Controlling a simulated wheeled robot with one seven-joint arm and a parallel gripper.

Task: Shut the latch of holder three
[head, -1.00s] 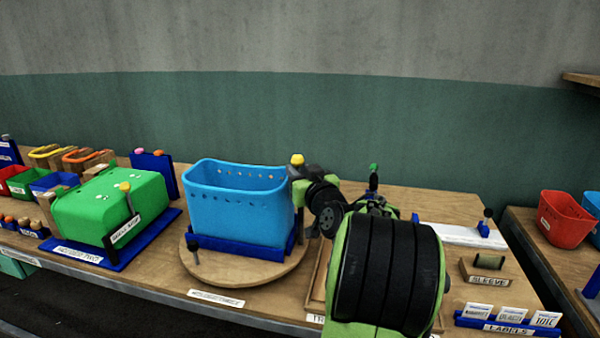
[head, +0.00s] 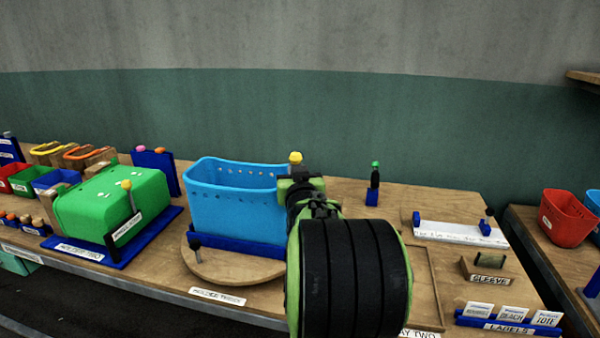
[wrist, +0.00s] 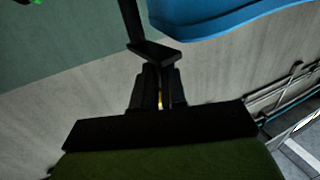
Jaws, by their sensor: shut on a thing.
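Holder three is a blue base (head: 222,244) on a round wooden disc (head: 232,268), with its label (head: 218,297) on the table edge. A blue perforated basket (head: 235,205) sits in it. At the basket's right side a yellow knob (head: 295,158) shows above my gripper (head: 294,186); the latch's lower part is hidden behind my arm. In the wrist view my gripper (wrist: 158,88) is shut on a dark latch lever (wrist: 150,50), with a bit of yellow between the fingers. The blue basket (wrist: 215,15) is close beside it.
A green basket (head: 110,205) in holder two stands to the left. A low wooden tray (head: 425,290), a sleeve block (head: 485,270) and a label rack (head: 510,323) lie to the right. A green-knobbed post (head: 375,180) stands behind.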

